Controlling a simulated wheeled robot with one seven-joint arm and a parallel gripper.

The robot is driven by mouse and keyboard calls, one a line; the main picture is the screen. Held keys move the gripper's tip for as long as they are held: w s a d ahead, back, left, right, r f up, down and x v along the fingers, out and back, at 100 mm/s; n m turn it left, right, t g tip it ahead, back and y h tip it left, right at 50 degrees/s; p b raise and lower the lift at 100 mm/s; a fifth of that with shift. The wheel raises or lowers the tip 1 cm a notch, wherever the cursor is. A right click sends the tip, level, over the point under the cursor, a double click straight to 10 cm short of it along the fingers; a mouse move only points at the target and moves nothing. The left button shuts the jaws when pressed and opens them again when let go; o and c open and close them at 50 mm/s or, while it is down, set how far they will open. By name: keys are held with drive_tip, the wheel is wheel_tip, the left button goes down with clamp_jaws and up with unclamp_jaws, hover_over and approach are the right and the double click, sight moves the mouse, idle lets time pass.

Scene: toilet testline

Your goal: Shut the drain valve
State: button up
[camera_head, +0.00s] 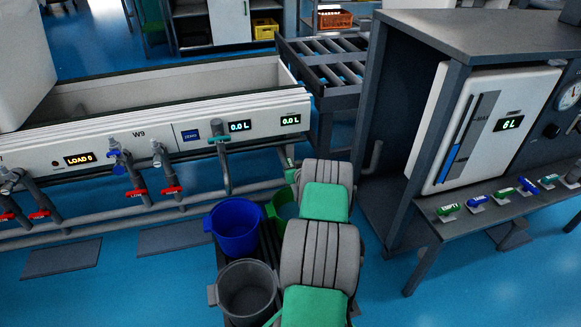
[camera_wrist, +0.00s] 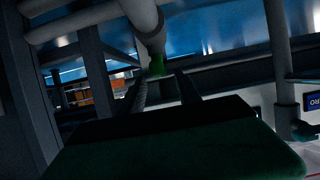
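In the wrist view a green part (camera_wrist: 157,66), which looks like the drain valve's handle, sits at the end of a thick grey pipe (camera_wrist: 143,18). My gripper (camera_wrist: 163,84) has its two dark fingers apart, pointing at this green part, which shows between their tips. I see nothing held, and cannot tell whether the fingers touch it. In the head view a small green part (camera_head: 290,163) shows at the right end of the white trough (camera_head: 180,92), just left of my arm. My gripper is hidden there behind my green and grey arm.
Red-handled valves (camera_head: 134,193) and a blue-handled valve (camera_head: 116,155) hang on pipes below the trough. A blue bucket (camera_head: 236,228) and a grey bucket (camera_head: 247,290) stand beside my arm. A dark bench with labelled handles (camera_head: 478,201) is at right.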

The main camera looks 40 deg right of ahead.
sight(291, 163)
drive_tip(key=b+x, duration=0.1)
drive_tip(key=x, duration=0.2)
drive_tip(key=shift+a+f, duration=0.1)
drive_tip(key=shift+f, duration=0.1)
drive_tip(key=shift+w+r, duration=0.1)
drive_tip(key=shift+w, duration=0.15)
drive_tip(key=shift+c, duration=0.2)
clamp_jaws()
